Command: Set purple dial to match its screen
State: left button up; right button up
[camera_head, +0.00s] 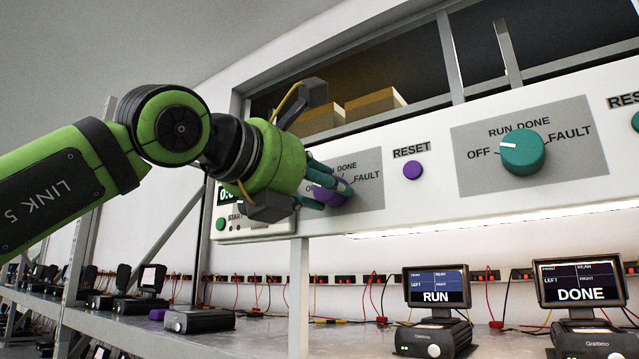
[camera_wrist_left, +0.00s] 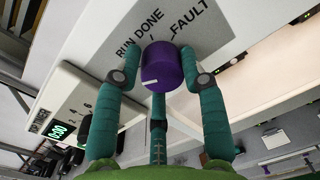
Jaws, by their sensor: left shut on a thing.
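The purple dial (camera_head: 329,196) sits on a grey plate (camera_head: 371,192) on the white panel; it also shows in the left wrist view (camera_wrist_left: 168,64). My left gripper (camera_wrist_left: 166,76) is shut on it, with teal fingers on both sides of the dial. In the left wrist view the dial's white mark points to the left. RUN, DONE and FAULT are readable there; OFF is hidden. I cannot tell exactly which label the mark meets. A screen (camera_head: 436,285) reading RUN stands on the shelf below and right of the dial. My right gripper is not in view.
A purple RESET button (camera_head: 412,169) is right of the dial. A teal dial (camera_head: 522,153) has its mark toward OFF; a screen reading DONE (camera_head: 582,283) stands below it. A timer box (camera_head: 232,213) is left of the gripper. Cables hang behind the shelf.

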pick_arm(q)
jog(key=m, duration=0.3)
jog(key=m+p, duration=0.1)
jog(key=m, duration=0.3)
jog(key=shift+s+r+m, duration=0.1)
jog(key=shift+r+m, duration=0.1)
jog(key=shift+m, duration=0.1)
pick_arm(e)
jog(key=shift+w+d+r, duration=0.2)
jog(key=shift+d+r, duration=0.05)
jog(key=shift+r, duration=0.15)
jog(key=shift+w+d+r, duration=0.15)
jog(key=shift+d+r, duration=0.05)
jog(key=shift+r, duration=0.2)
pick_arm(q)
jog(key=shift+p, duration=0.3)
jog(key=o, duration=1.1)
jog(key=shift+d, duration=0.1)
jog(key=shift+d+f, duration=0.15)
jog(key=shift+d, duration=0.05)
jog(key=v, duration=1.1)
jog(key=shift+s+a, duration=0.25)
jog(key=shift+a, duration=0.05)
